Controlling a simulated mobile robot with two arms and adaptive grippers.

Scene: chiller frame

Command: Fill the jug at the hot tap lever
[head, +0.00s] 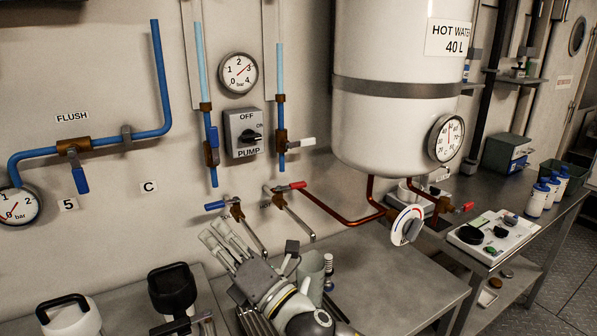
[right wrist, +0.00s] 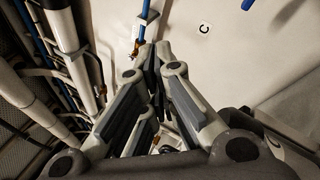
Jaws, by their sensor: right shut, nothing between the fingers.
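The hot tap's red lever (head: 290,187) sits on the wall beside the tank pipe, with its spout (head: 297,220) angled down over the steel bench. The blue-levered tap (head: 216,205) is to its left. My right gripper (head: 212,236) is shut and empty, just below and left of the blue lever, its fingers pointing up toward the wall. Its fingers also fill the middle of the right wrist view (right wrist: 152,65). A grey-green open vessel (head: 311,272), perhaps the jug, stands on the bench behind my right wrist, partly hidden. My left gripper is not in view.
The white hot water tank (head: 398,140) hangs above the bench with red pipes and a round dial valve (head: 407,225) below it. A white vessel (head: 72,320) and a black one (head: 173,290) stand at lower left. Bare bench (head: 400,290) lies right of my wrist.

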